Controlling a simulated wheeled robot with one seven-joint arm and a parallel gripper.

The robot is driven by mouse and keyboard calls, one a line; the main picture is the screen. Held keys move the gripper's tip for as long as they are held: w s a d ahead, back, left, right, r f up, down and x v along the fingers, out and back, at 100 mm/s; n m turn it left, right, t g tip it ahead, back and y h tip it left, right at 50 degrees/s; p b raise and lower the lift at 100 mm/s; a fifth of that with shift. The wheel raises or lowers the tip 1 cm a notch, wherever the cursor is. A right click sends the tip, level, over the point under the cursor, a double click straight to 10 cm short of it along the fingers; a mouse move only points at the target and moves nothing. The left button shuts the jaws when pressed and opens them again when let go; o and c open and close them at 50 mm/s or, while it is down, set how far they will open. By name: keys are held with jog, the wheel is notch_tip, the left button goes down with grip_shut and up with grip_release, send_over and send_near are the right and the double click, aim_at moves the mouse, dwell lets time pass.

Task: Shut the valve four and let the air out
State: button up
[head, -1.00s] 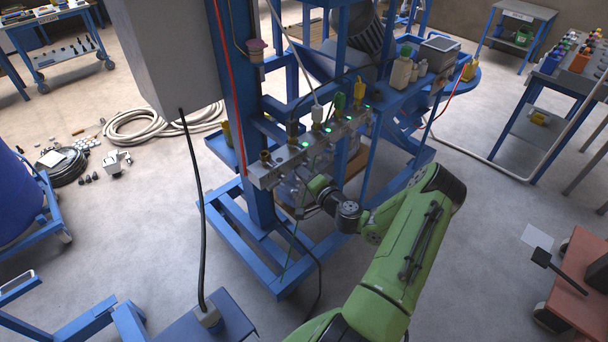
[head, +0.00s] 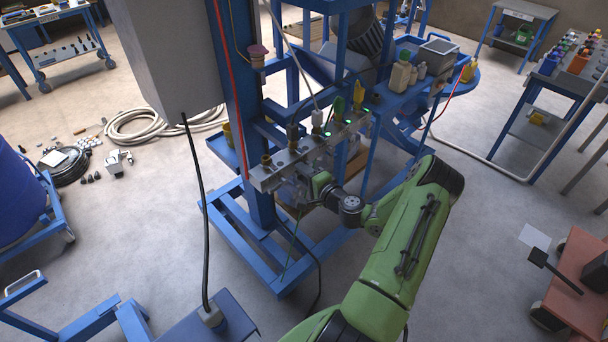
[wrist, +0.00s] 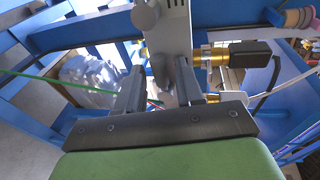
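A grey valve manifold block (head: 290,170) with brass fittings is mounted across the blue frame. Several coloured hose plugs and green lights run along its top. My gripper (head: 305,190) is at the near side of the block, by its left end, partly hidden in the head view. In the wrist view my gripper (wrist: 160,82) has its two fingers apart. A small grey part (wrist: 161,70), perhaps a valve handle, shows between them, with gaps beside it. The pale manifold (wrist: 165,35) with a round knob (wrist: 145,15) lies just beyond. Which valve is number four cannot be read.
Brass connectors (wrist: 210,57) with a black plug (wrist: 250,53) stick out right of the fingers. A green line (wrist: 50,66) crosses at left. The blue frame (head: 262,190) surrounds the manifold; bottles (head: 400,76) stand on its shelf.

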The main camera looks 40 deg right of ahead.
jog(key=b+v, duration=0.1)
jog(key=v, duration=1.4)
jog(key=shift+s+r, duration=0.15)
jog(key=shift+s, duration=0.2)
